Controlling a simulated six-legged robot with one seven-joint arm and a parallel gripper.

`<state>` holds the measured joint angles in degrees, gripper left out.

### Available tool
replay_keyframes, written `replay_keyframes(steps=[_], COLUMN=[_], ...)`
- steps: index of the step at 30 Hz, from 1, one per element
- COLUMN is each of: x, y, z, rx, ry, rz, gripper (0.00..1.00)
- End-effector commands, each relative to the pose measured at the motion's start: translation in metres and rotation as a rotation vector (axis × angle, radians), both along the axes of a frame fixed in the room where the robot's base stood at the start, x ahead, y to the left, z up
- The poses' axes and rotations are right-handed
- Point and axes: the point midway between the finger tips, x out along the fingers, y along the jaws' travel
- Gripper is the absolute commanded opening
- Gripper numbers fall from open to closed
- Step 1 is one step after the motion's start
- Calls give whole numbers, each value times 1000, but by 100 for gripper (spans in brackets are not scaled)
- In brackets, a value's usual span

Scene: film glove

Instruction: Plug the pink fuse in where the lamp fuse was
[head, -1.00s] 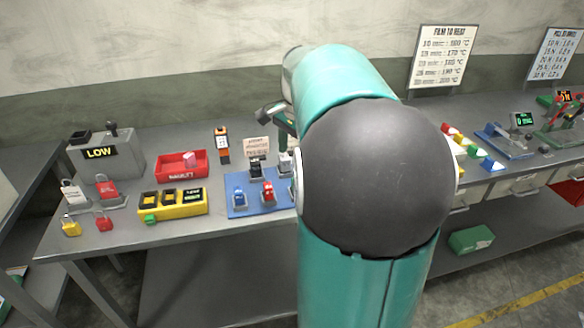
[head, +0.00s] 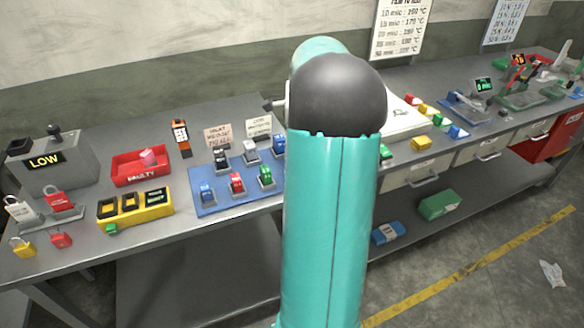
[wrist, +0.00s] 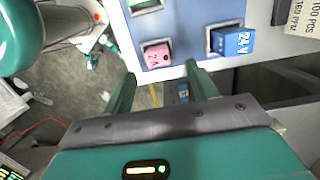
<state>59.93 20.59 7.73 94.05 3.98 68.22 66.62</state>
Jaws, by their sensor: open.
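In the head view my arm hides the gripper. A pink block (head: 147,157) lies in the red FAULTY bin (head: 140,178).
A blue board (head: 208,207) with several coloured fuses lies left of my arm. Nearby are a yellow block with dark slots (head: 135,214), an orange meter (head: 181,137), padlocks and the grey LOW box (head: 57,177). A white plate (head: 405,125) is partly behind my arm.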

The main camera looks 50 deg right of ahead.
Motion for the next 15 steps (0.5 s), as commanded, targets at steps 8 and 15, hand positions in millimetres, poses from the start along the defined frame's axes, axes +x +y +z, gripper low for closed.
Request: replay_keyframes(steps=[8,15], x=[2,4], y=[3,8], z=[-25,-60], rx=[2,1], ry=[1,0], rz=[1,0], gripper=[58,58])
